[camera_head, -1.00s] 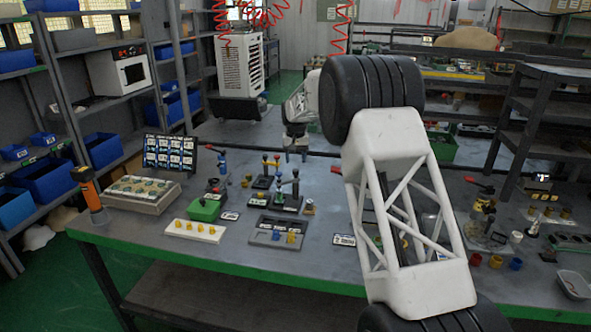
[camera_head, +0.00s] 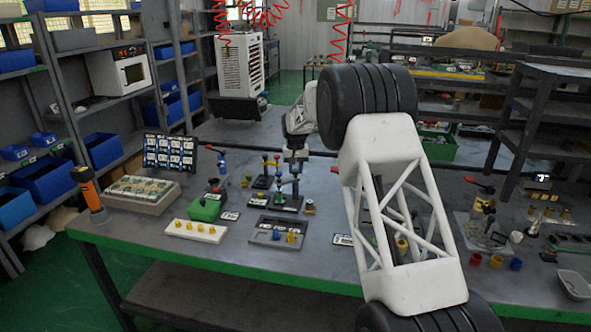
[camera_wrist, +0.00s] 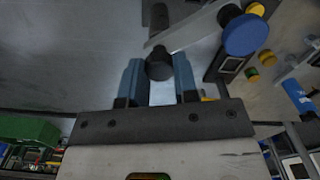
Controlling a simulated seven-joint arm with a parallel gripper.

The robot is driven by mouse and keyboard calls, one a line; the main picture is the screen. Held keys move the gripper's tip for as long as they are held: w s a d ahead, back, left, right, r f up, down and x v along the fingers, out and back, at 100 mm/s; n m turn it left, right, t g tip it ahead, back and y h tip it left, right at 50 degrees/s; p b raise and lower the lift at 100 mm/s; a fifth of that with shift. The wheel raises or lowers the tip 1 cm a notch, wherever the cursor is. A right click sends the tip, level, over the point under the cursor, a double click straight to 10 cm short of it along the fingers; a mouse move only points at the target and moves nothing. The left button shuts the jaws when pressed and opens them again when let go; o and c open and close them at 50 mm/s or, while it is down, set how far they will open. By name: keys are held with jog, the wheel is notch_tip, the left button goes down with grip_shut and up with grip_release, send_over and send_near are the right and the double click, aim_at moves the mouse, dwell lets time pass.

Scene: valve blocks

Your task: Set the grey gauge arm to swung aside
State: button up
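A small block (camera_head: 288,203) with upright levers stands on the bench in the head view. I take the dark grey-topped lever on it as the grey gauge arm; my gripper hides its top there. My gripper (camera_head: 296,170) is directly above it, pointing down. In the wrist view, a dark round grey knob (camera_wrist: 159,66) lies between the tips of my two blue-grey fingers (camera_wrist: 158,78). The fingers are apart, one on each side of the knob; I cannot tell whether either touches it. A light grey bar (camera_wrist: 200,30) runs from beside the knob to the upper right.
A blue knob (camera_wrist: 246,35) and a yellow knob (camera_wrist: 268,58) are close on the right in the wrist view.

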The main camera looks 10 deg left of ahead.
grip_shut()
jog(key=shift+m, duration=0.3)
jog(key=m, duration=0.7)
jog(key=shift+m, duration=0.4)
jog(key=m, duration=0.3)
jog(key=shift+m, duration=2.3)
